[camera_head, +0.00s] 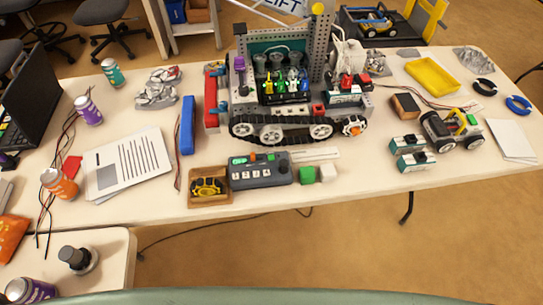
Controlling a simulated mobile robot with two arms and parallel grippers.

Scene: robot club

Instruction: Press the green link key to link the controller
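The controller (262,176) is a dark grey box near the front edge of the main table. A small lit green display (238,161) is at its upper left. A row of small white keys runs along its face. Neither of my grippers is in view, and nothing touches the controller from above.
A wooden tray (194,201) with a yellow-black item stands left of the controller. A green cube (307,175) and a white cube (327,173) are at its right. The tracked robot (286,129) stands behind. Table space right of the cubes is clear.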

